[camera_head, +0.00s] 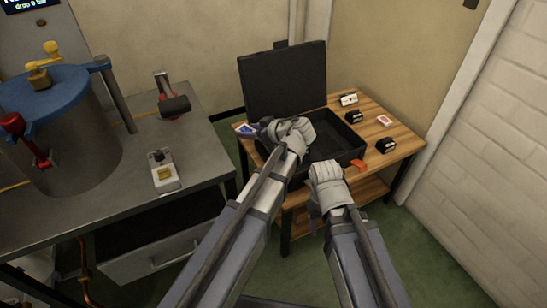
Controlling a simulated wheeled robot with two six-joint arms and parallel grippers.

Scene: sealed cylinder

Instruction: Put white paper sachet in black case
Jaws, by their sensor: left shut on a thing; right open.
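The black case (285,83) stands open on a small wooden table, its lid upright at the back and its dark tray (345,153) facing up. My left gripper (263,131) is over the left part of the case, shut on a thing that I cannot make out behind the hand. A dark purple piece shows at its tip. My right gripper (343,168) is open at the case's front edge, with an orange piece (358,166) beside it. I cannot clearly pick out the white paper sachet.
On the wooden table (405,135) are a white item (348,99), small black boxes (354,117) (386,146), a red-and-white pack (384,120) and a blue-and-white card (245,129). A grey workbench at left holds a blue-lidded cylinder (45,90), a hammer (174,105) and a small device (163,170).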

